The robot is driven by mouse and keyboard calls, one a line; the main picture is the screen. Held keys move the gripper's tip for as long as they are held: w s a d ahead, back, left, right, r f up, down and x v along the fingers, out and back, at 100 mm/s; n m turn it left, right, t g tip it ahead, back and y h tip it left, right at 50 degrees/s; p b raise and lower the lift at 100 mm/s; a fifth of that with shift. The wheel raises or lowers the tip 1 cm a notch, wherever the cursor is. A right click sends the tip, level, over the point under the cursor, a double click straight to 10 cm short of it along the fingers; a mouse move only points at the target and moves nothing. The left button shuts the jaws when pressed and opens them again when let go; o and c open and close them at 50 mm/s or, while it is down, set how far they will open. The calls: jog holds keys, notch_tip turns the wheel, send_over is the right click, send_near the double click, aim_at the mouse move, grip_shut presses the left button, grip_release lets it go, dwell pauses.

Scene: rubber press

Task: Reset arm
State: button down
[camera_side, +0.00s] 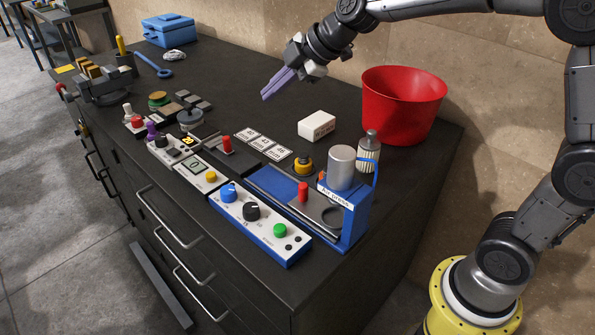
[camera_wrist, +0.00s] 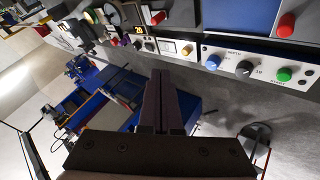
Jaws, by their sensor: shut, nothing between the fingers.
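My gripper (camera_side: 277,85) has long purple fingers. It hangs in the air above the back part of the dark workbench (camera_side: 228,78), left of the red bucket. The fingers are together with nothing between them. In the wrist view my gripper (camera_wrist: 163,80) shows its fingers side by side, pointing up the picture. The blue press (camera_side: 347,205) with a grey cylinder and a red handle (camera_side: 303,192) stands at the bench's right front. My gripper is well apart from it.
Control boxes with knobs (camera_side: 255,220) line the front edge. A blue toolbox (camera_side: 169,31) and a blue wrench (camera_side: 153,66) lie at the far left. The bench below my gripper is mostly clear.

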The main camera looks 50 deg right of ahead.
jog(key=s+d+r+m+h, duration=0.1)
jog(key=s+r+m, duration=0.1)
jog(key=s, duration=0.8)
jog(key=s+d+r+m, duration=0.1)
jog(key=s+r+m, duration=0.15)
jog(key=s, duration=0.75)
jog(key=s+d+f+m+g+h, duration=0.2)
jog(key=s+d+f+m, duration=0.1)
jog(key=s+f+m, duration=0.6)
jog(key=shift+s+f+m+g, duration=0.35)
jog(key=shift+s+m, duration=0.4)
jog(key=shift+s, duration=0.7)
jog(key=c, duration=1.6)
grip_release()
jog(key=shift+d, duration=0.1)
